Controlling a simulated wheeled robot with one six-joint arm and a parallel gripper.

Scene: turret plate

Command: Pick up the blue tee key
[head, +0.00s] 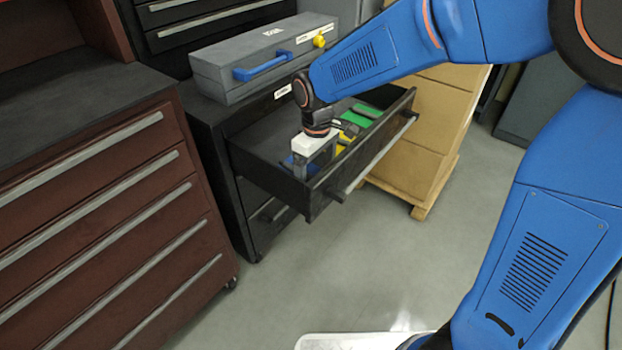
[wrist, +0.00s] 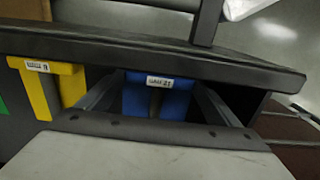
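The blue tee key (wrist: 145,101) lies in the open drawer, close to its front wall, with a small white label on it. In the head view only a little blue (head: 288,160) shows beside my gripper. My gripper (head: 308,170) reaches down into the drawer. In the wrist view my gripper (wrist: 157,100) is open, with one finger on each side of the blue key and a gap to each. The lower part of the key is hidden by my gripper's body.
A labelled yellow piece (wrist: 42,88) lies left of the blue key in the wrist view. A green piece (head: 355,118) is farther back. The drawer's front wall (head: 365,150) is close to my gripper. A grey case (head: 240,65) with a blue handle sits on the cabinet top.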

